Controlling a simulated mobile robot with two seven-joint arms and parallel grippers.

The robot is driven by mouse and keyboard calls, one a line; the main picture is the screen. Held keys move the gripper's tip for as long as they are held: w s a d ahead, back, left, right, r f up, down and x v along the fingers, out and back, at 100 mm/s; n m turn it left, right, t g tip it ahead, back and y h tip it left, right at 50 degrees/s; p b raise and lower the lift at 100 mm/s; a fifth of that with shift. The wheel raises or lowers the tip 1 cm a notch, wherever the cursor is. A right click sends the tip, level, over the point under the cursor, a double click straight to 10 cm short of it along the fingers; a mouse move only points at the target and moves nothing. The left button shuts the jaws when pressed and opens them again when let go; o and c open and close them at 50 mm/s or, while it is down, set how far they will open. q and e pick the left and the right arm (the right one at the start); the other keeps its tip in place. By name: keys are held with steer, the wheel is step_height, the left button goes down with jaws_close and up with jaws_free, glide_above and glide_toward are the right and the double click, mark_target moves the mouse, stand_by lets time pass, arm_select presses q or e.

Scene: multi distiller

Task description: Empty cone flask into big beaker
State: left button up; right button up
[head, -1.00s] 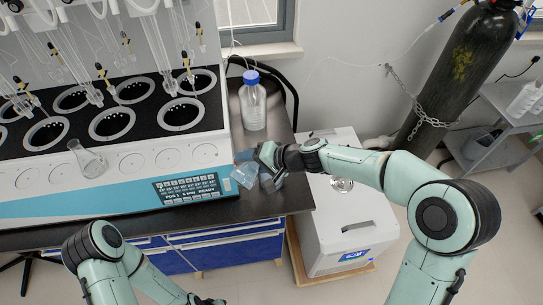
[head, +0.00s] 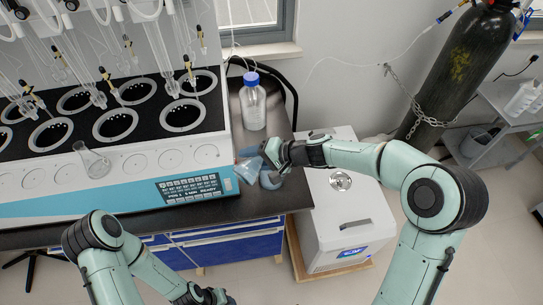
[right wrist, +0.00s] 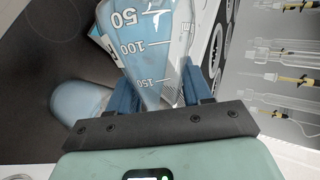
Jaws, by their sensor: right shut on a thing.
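My right gripper (head: 270,155) is shut on the cone flask (head: 249,169) over the dark bench, right of the distiller. In the right wrist view the cone flask (right wrist: 155,45) has white volume marks and looks blue inside. Its narrow end lies between the fingers (right wrist: 155,95), and its wide end points away. A bluish round vessel, apparently the big beaker (head: 270,180), stands on the bench close beside the held flask. It also shows in the right wrist view (right wrist: 78,105), partly hidden by my gripper. My left gripper (head: 212,298) is low at the picture's bottom edge; its fingers are unclear.
The distiller (head: 190,155) fills the left, with another clear flask (head: 93,160) on its front ledge. A blue-capped bottle (head: 252,105) stands behind my right gripper. A white box unit (head: 345,225) stands right of the bench. Bare bench (head: 240,208) shows in front.

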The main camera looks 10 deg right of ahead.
steer(key=shift+w+r, duration=0.1)
steer(key=shift+r, duration=0.05)
steer(key=shift+f, duration=0.3)
steer(key=shift+r, duration=0.1)
steer(key=shift+m+y, duration=0.3)
steer(key=shift+f+g, duration=0.25)
steer(key=shift+g, duration=0.05)
steer(key=shift+f+m, duration=0.1)
steer(key=shift+m, duration=0.2)
